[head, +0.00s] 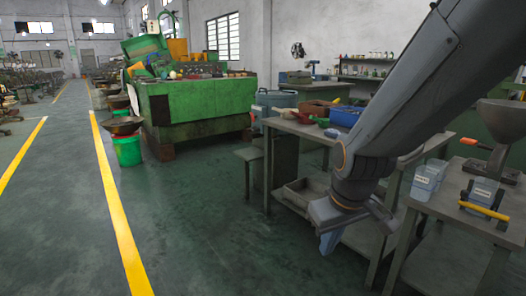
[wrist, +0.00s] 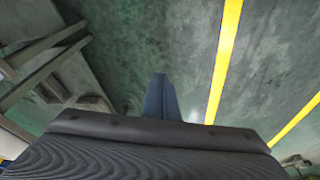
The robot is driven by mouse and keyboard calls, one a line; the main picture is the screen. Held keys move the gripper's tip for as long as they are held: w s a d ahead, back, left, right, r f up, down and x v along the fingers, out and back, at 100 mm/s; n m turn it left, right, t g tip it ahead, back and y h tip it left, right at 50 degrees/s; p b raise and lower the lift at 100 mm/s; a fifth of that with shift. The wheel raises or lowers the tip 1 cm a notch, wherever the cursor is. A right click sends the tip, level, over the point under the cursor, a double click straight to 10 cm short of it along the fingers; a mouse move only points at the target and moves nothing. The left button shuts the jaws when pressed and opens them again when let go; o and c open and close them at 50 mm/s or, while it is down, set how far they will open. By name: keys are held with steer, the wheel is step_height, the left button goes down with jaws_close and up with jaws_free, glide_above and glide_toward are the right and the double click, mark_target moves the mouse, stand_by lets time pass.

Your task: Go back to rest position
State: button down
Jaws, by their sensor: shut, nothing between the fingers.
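My gripper (head: 331,240) hangs from my grey arm at the right of the head view, pointing down over the floor in front of the grey workbench. Its blue fingers are closed together with nothing between them. In the wrist view the closed fingers (wrist: 160,97) stick out past the dark gripper body, with bare green floor beyond them. My arm crosses the right half of the head view and hides part of the benches.
The workbench (head: 290,127) carries a blue bin (head: 345,116) and other containers. A side table (head: 447,207) with labelled boxes stands at the right. A green machine (head: 200,104) stands behind.

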steer(key=s+a+r+m+g, duration=0.1)
steer(key=s+a+g, duration=0.1)
steer(key=s, duration=0.5)
steer(key=s+a+r+m+g, duration=0.1)
steer(key=s+a+r, duration=0.1)
steer(key=s, duration=0.5)
steer(key=d+r+m+p, duration=0.2)
steer(key=d+r+p, duration=0.7)
steer(key=p, duration=0.8)
steer(key=shift+h, duration=0.3)
